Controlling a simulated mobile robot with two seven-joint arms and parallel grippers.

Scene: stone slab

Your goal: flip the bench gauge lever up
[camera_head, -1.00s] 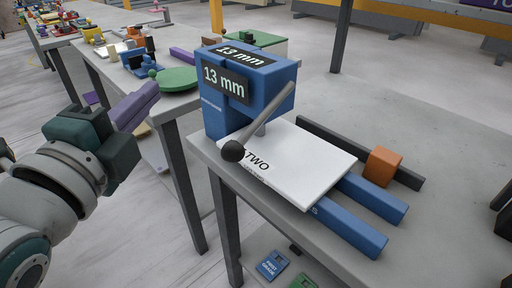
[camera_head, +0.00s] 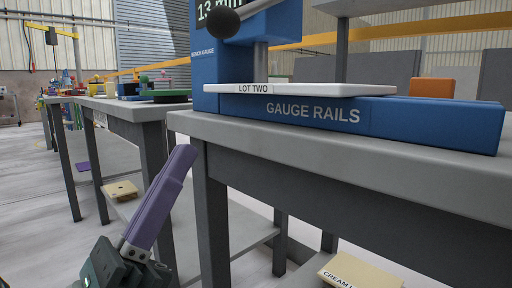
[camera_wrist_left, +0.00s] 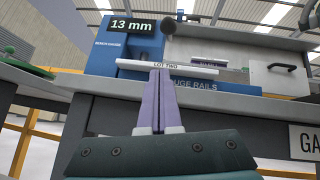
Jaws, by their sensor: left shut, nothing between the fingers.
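The blue bench gauge (camera_head: 207,72) stands on the grey table, its "13 mm" display cut off at the top of the head view. Its lever ends in a black ball (camera_head: 223,22); the grey rod slants up and right from the ball and leaves the frame. The ball also shows in the left wrist view (camera_wrist_left: 168,26), beside the display (camera_wrist_left: 132,25). My left gripper (camera_head: 184,152) has purple fingers, shut together and empty. It points up in front of the table edge, below the ball and apart from it. My right gripper is not in view.
A white plate labelled LOT TWO (camera_head: 300,89) lies on the blue gauge rails (camera_head: 420,119), above the table's front edge (camera_head: 330,140). An orange block (camera_head: 432,88) stands behind. Another table with a green disc (camera_head: 172,97) is at left. Free floor lies between the tables.

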